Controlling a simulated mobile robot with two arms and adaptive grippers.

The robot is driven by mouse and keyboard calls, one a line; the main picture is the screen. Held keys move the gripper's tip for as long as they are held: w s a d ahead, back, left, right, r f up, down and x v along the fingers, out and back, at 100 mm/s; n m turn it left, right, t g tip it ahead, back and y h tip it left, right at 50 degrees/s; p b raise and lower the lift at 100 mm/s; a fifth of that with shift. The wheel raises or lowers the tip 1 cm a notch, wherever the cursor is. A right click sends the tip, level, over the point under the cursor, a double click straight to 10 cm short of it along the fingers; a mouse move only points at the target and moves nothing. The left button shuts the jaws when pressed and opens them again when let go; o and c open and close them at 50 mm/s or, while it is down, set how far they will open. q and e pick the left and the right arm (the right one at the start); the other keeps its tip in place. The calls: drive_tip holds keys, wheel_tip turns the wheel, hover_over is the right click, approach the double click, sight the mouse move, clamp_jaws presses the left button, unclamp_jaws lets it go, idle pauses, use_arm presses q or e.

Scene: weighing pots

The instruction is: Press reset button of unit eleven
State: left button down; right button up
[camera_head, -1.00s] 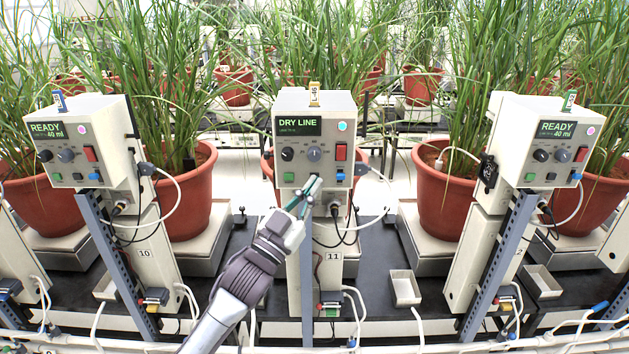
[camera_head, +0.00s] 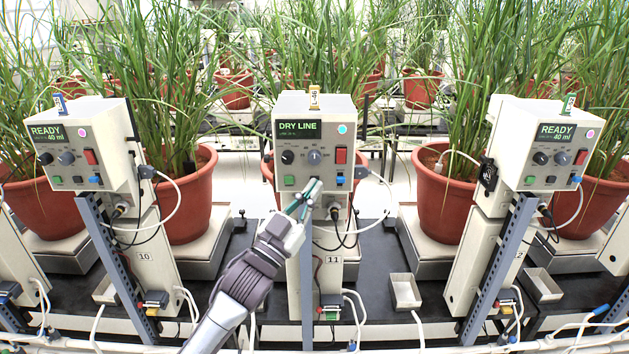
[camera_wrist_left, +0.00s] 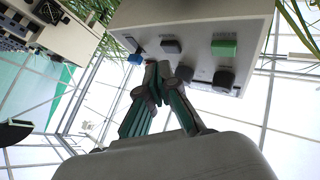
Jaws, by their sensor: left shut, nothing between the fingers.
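Unit eleven (camera_head: 306,115) is the cream box in the middle, its display reading DRY LINE. Its front has two knobs, a red switch (camera_head: 341,155), a green button (camera_head: 290,181) and a blue button (camera_head: 340,180). Button labels are too small to read. My left gripper (camera_head: 313,187) is shut and empty, its tips at the panel's lower middle, close to the dark button (camera_wrist_left: 164,68). I cannot tell whether they touch. My right gripper is not in view.
Similar units reading READY stand left (camera_head: 83,130) and right (camera_head: 535,140). Potted grasses stand behind. A white cable (camera_head: 385,200) and black cables hang beside and below unit eleven. A grey post (camera_head: 307,285) stands below it, and a small tray (camera_head: 404,289) lies to its right.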

use_arm(q)
drive_tip(key=shift+w, duration=0.1)
idle(0.3)
drive_tip(key=shift+w, duration=0.35)
drive_tip(key=shift+w, duration=0.35)
idle(0.6)
drive_tip(key=shift+s, duration=0.15)
drive_tip(key=shift+s+p, duration=0.3)
drive_tip(key=shift+s, duration=0.35)
drive_tip(key=s+p, duration=0.2)
drive_tip(key=s, duration=0.3)
drive_tip(key=shift+p, duration=0.3)
